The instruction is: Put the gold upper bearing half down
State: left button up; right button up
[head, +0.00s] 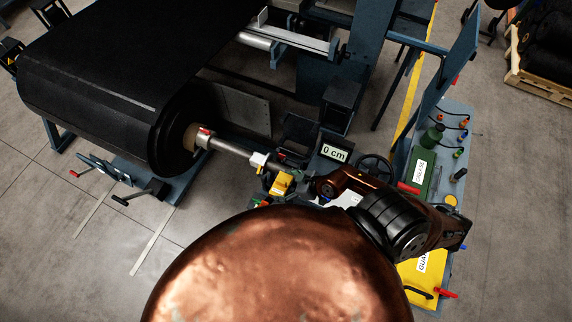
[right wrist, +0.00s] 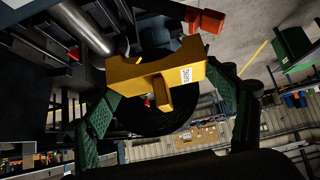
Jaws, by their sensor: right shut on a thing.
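The gold upper bearing half (head: 282,185) shows in the head view near the outer end of the roller shaft (head: 232,147). It fills the middle of the right wrist view (right wrist: 150,72), with its curved notch toward the top and a white label on its right side. My right gripper (head: 284,191) is shut on it, with a green finger on each side in the right wrist view. Its exact gap to whatever is under it cannot be told. My left gripper is not in view.
A black belt (head: 110,60) wraps the big roller at left. A "0 cm" display (head: 334,152) and a handwheel (head: 376,167) stand close to the right gripper. A bench at right holds a green labelled box (head: 421,172), a green bottle (head: 432,136) and a yellow labelled item (head: 424,275).

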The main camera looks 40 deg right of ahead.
aim_at(285, 169)
jog(key=w+d+f+b, duration=0.2)
jog(key=d, duration=0.1)
jog(key=w+d+f+b, duration=0.1)
jog(key=w+d+f, duration=0.2)
jog(key=w+d+f+b, duration=0.2)
jog(key=w+d+f, duration=0.1)
jog(key=shift+d+f+b, duration=0.15)
jog(key=shift+d+b, duration=0.05)
jog(key=shift+b, duration=0.15)
jog(key=shift+w+d+f, duration=0.25)
jog(key=shift+f, duration=0.05)
jog(key=shift+w+d+f+b, duration=0.15)
jog(key=shift+d+f+b, duration=0.1)
jog(key=shift+b, duration=0.15)
notch_tip(285, 169, down, 2)
jog(key=shift+w+f+b, duration=0.1)
jog(key=shift+f+b, duration=0.1)
jog(key=shift+b, duration=0.35)
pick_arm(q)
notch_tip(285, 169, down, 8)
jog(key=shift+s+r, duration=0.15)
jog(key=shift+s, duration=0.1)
pick_arm(e)
jog(key=shift+d+f, duration=0.1)
jog(key=shift+f, duration=0.35)
jog(key=shift+f, duration=0.15)
jog(key=o, duration=1.7)
